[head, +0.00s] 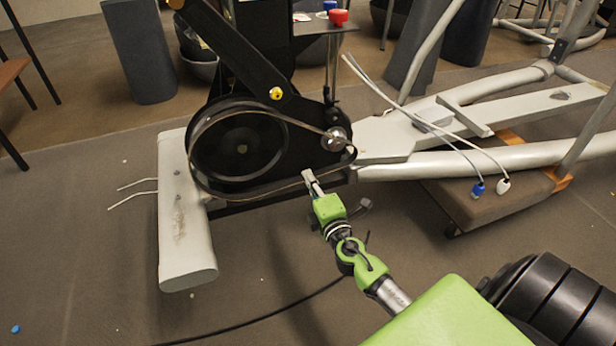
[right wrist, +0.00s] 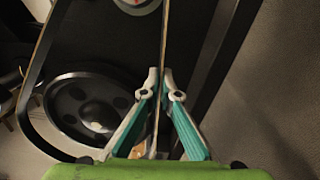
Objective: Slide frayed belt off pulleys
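The frayed belt (head: 275,188) is a thin dark loop with a pale edge. It runs around the large black pulley (head: 240,148) and the small metal pulley (head: 337,139) on the elliptical's black frame. My right gripper (head: 308,177) reaches the belt's lower run, between the two pulleys. In the right wrist view the belt (right wrist: 165,40) passes between the two fingertips of my right gripper (right wrist: 160,76), which are close together on it. The large pulley (right wrist: 92,108) is left of the fingers there, and the small pulley is partly cut off at the top. My left gripper is not in view.
The elliptical's pale foot bar (head: 185,215) lies at the left, and its pale rails (head: 450,162) extend right. White cables with a blue plug (head: 478,188) hang over a padded block (head: 500,200). A black cable (head: 280,312) crosses the floor, which is mostly open in front.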

